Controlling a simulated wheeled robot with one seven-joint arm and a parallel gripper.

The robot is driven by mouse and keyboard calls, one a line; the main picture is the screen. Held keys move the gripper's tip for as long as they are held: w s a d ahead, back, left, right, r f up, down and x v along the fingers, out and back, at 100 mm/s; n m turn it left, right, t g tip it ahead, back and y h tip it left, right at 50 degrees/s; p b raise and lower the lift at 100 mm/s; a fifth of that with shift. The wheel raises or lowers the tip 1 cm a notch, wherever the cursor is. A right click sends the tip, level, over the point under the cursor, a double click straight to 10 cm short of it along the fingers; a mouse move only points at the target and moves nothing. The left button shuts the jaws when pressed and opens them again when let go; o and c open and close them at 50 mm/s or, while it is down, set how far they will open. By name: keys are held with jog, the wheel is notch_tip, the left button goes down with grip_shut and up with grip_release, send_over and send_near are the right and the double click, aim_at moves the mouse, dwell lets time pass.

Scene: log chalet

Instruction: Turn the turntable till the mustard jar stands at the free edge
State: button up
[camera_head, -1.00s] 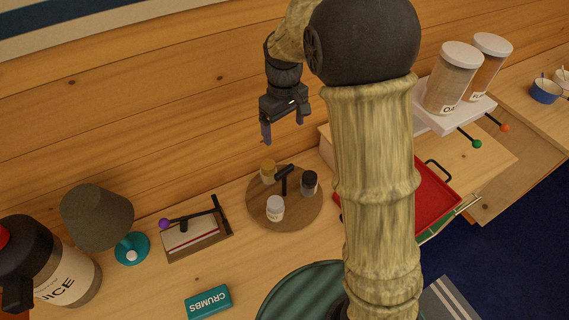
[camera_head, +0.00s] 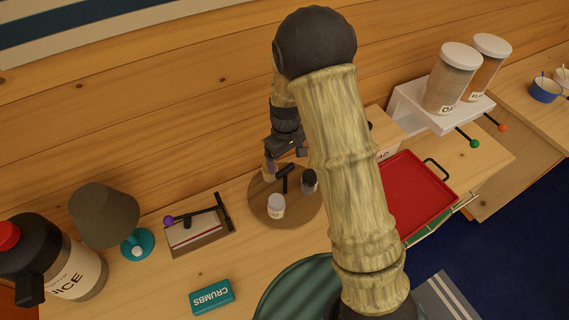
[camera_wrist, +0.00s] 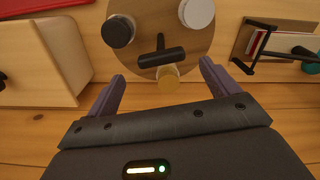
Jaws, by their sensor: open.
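The round wooden turntable (camera_head: 258,208) stands on the counter near the log wall, with a black T-shaped handle (camera_head: 285,177) rising from it. A yellow-brown jar, by its colour the mustard jar (camera_wrist: 168,76), is on its wall side; in the head view it is mostly hidden at my gripper. A white-lidded jar (camera_head: 276,205) is on the front side and a black-lidded jar (camera_head: 309,181) on the right. My gripper (camera_head: 285,160) is open above the turntable's wall side. In the wrist view its fingers (camera_wrist: 162,72) are spread on either side of the mustard jar, with nothing visibly gripped.
Left of the turntable is a small framed block with a purple-knobbed lever (camera_head: 200,230), then a lamp (camera_head: 105,212) and a juice jug (camera_head: 75,272). A crumbs tin (camera_head: 212,297) lies in front. A red tray (camera_head: 405,195) and a white canister shelf (camera_head: 440,112) are on the right.

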aim_at(285, 169)
jog(key=shift+s+f+p, duration=0.1)
jog(key=shift+f+p, duration=0.35)
jog(key=shift+f, duration=1.8)
jog(key=c, duration=1.4)
